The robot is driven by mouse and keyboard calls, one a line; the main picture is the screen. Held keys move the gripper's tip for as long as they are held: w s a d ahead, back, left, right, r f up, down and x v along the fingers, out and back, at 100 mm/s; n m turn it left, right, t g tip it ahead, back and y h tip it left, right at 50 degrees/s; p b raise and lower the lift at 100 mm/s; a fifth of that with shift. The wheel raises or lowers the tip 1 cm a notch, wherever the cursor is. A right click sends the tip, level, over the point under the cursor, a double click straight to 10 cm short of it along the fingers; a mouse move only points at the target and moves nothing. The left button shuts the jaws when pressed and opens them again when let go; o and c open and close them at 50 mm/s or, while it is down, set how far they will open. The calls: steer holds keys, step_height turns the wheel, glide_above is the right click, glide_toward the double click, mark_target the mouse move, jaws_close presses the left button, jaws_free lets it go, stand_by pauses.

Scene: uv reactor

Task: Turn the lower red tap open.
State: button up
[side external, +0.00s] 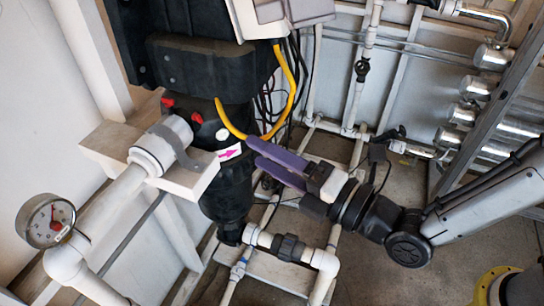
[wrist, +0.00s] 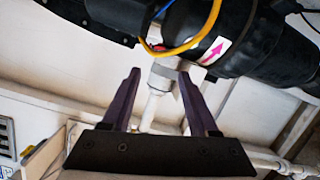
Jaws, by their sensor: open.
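Two small red tap handles show in the side external view beside the black filter housing: one at the upper left (side external: 168,102) and one a little lower and to its right (side external: 197,117). The housing and the white fitting partly hide them. My gripper (side external: 252,150) has purple fingers and is to the right of the red handles, in front of the black housing (side external: 228,190), apart from both handles. In the wrist view my gripper (wrist: 159,73) is open, with nothing held. A white pipe fitting (wrist: 163,76) shows beyond and between the fingers.
A yellow cable (side external: 291,85) loops down close to my fingers. A white pipe (side external: 115,195) with a gauge (side external: 45,220) runs along the left. White pipes (side external: 322,262) run below the housing.

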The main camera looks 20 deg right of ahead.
steer(key=shift+s+d, duration=0.2)
steer(key=shift+s, duration=0.15)
steer(key=w+d+r+m+t+h, duration=0.1)
steer(key=w+d+r+m+h, duration=0.15)
steer(key=d+r, duration=0.4)
steer(key=w+d+r+m+t+h, duration=0.15)
steer(key=d+r+m, duration=0.25)
steer(key=d, duration=0.6)
steer(key=w+d+r+m+t+h, duration=0.1)
steer(key=w+d+r+m+h, duration=0.15)
steer(key=d+r, duration=0.45)
steer(key=s+d+f+m+g+h, duration=0.1)
steer(key=s+d+f+m+g, duration=0.35)
steer(key=s+d+m, duration=0.35)
steer(key=s+d+f+m+g+h, duration=0.1)
steer(key=s+f+m+g, duration=0.3)
steer(key=s, duration=0.4)
steer(key=s+d+f+m+g, duration=0.3)
steer(key=s+f+m, duration=0.3)
steer(key=s+f, duration=0.2)
steer(key=shift+d+f+g+h, duration=0.3)
steer(key=shift+f+g, duration=0.3)
steer(key=shift+g, duration=0.3)
